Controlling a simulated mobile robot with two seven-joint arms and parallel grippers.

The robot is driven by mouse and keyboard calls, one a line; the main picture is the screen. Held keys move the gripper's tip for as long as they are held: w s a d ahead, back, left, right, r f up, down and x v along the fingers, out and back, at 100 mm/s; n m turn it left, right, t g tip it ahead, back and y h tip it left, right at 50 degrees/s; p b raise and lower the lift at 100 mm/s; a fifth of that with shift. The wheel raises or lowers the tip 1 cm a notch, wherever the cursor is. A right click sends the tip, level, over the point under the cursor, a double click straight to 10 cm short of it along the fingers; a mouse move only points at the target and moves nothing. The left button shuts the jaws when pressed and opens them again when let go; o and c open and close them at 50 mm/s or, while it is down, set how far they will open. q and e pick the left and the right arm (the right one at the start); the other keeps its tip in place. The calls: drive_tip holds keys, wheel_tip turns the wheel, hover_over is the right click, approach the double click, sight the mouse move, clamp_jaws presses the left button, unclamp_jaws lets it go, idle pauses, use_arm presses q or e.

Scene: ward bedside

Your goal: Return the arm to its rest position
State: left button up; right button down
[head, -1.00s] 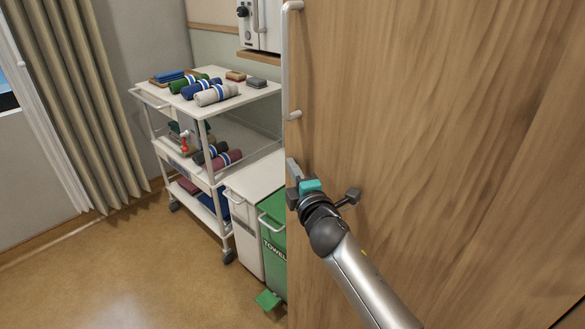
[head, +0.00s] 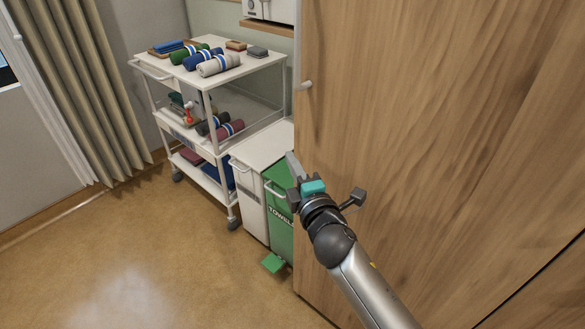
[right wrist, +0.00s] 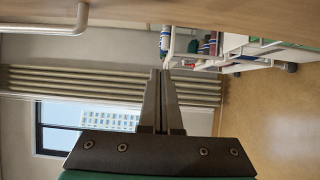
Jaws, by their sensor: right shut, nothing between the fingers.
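My right gripper (head: 294,170) is at the end of my right arm, in the middle of the head view. It shows in front of the left edge of a wooden cabinet door (head: 430,130). Its fingers are shut with nothing between them; in the right wrist view the two dark fingers (right wrist: 161,100) lie together. The gripper is apart from the white door handle (head: 305,85), which is above it in the head view. My left gripper is not in view.
A white trolley (head: 160,75) with rolled towels stands at the back left. A white bin (head: 250,205) and a green towel bin (head: 281,235) stand between it and the wooden door. The floor (head: 110,260) at the front left is clear. A curtain (head: 90,100) hangs at the left.

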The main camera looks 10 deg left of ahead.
drive_tip(key=s+d+f+m+g+h, duration=0.2)
drive_tip(key=s+d+f+m, duration=0.25)
drive_tip(key=f, duration=0.65)
drive_tip(key=s+d+f+m+g+h, duration=0.25)
drive_tip(key=s+d+f, duration=0.35)
drive_tip(key=f, duration=0.6)
drive_tip(key=s+d+f+m+g+h, duration=0.1)
drive_tip(key=s+d+f+m+g, duration=0.3)
drive_tip(key=f, duration=0.7)
drive_tip(key=s+d+f+m+g+h, duration=0.1)
drive_tip(key=s+d+f+m+g, duration=0.1)
drive_tip(key=s, duration=0.9)
drive_tip(key=s+d+f+m+g+h, duration=0.1)
drive_tip(key=s+d+f+m, duration=0.3)
drive_tip(key=s, duration=0.8)
drive_tip(key=s+d+f+m+g+h, duration=0.1)
drive_tip(key=s+d+f+m+g, duration=0.2)
drive_tip(key=s+d+f, duration=0.3)
drive_tip(key=s+f+m, duration=0.1)
drive_tip(key=s+f, duration=0.3)
drive_tip(key=s, duration=0.2)
drive_tip(key=shift+d, duration=0.35)
